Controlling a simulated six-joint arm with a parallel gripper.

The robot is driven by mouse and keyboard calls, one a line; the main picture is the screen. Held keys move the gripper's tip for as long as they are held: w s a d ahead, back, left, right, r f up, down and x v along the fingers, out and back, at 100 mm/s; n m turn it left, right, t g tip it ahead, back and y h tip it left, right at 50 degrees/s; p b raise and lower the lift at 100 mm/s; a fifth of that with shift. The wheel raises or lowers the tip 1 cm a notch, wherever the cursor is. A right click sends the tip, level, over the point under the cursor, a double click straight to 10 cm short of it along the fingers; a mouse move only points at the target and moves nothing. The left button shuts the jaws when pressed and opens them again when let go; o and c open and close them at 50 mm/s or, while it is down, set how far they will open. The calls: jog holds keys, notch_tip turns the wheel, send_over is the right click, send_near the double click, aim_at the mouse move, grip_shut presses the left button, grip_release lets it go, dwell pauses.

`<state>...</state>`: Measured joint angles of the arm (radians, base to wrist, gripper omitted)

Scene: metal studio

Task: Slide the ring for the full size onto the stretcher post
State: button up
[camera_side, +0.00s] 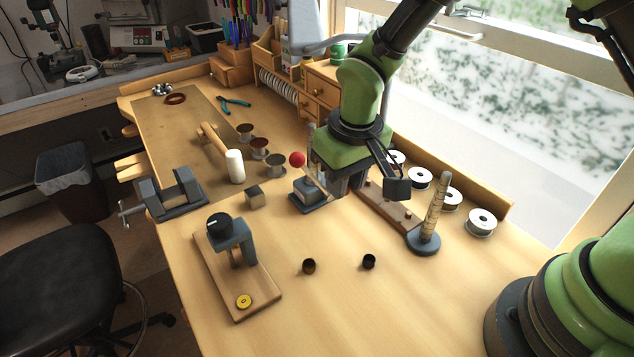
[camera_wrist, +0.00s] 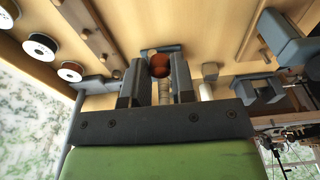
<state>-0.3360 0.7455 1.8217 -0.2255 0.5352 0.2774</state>
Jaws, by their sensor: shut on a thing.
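My gripper (camera_side: 347,190) is low over the bench, beside the stretcher. In the wrist view the gripper (camera_wrist: 158,72) has its two fingers a small gap apart, closed on a small round thing (camera_wrist: 160,66), seemingly a ring, dark-edged and reddish brown. I cannot make it out well, and the side view hides it. The stretcher (camera_side: 311,199) has a grey base, a red ball knob (camera_side: 297,159) on a lever, and a grey post (camera_side: 311,132), partly hidden by my arm. Two small dark rings, one left (camera_side: 309,266) and one right (camera_side: 369,262), stand on the bench.
A tapered banded mandrel (camera_side: 435,210) stands right of my gripper, with white spools (camera_side: 481,222) behind it. A vise (camera_side: 175,195), a mallet (camera_side: 235,166) and a board with a black-knobbed tool (camera_side: 230,235) are on the left. The front bench is mostly clear.

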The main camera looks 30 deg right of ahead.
dwell(0.5)
notch_tip(320, 180, up, 18)
jog(key=f, duration=0.1)
send_over(312, 123)
jog(key=shift+f, duration=4.55)
jog(key=shift+s+f, duration=0.1)
jog(key=shift+f, duration=1.55)
jog(key=o, duration=1)
jog(key=shift+c, duration=0.2)
jog(key=shift+r, duration=0.15)
